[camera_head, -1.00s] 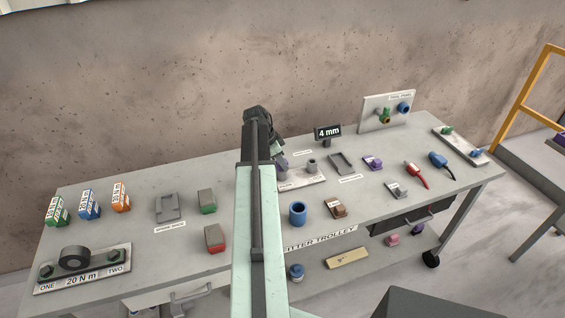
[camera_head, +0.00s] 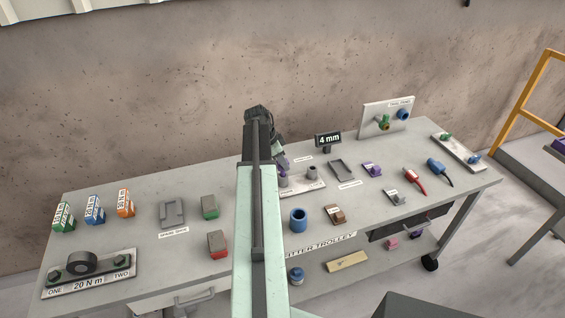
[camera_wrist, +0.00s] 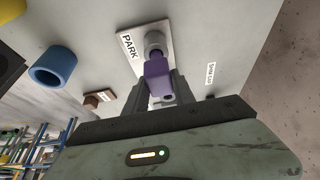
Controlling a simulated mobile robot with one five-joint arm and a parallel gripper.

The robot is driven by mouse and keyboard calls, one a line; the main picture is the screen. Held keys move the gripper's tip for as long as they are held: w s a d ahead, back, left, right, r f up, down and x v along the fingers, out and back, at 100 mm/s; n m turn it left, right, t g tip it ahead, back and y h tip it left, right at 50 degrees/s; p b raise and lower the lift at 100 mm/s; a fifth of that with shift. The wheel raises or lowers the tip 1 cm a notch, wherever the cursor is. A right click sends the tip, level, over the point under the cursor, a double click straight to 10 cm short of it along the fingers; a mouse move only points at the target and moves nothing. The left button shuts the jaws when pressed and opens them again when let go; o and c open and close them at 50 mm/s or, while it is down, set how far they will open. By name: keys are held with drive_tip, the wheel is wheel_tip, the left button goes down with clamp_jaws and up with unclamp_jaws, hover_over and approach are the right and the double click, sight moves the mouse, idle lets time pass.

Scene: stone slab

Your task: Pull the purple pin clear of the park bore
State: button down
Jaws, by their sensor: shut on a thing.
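The purple pin (camera_wrist: 158,77) is between the two fingers of my gripper (camera_wrist: 157,98), which is shut on it. In the wrist view its far end lies at the mouth of the grey park bore (camera_wrist: 154,43), on a pale plate marked PARK (camera_wrist: 130,44). I cannot tell whether the tip is still inside the bore. My arm hides part of the plate (camera_head: 300,187) and most of the gripper in the head view.
A blue cup (camera_head: 298,219), a grey tray (camera_head: 342,171) and a 4 mm sign (camera_head: 328,140) are nearby. Red and green blocks (camera_head: 210,207) lie left of my arm.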

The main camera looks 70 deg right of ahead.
drive_tip(key=shift+r+p, duration=0.85)
drive_tip(key=shift+r, duration=0.2)
wheel_tip(320, 180, up, 6)
drive_tip(key=p, duration=0.6)
drive_tip(key=shift+r, duration=0.1)
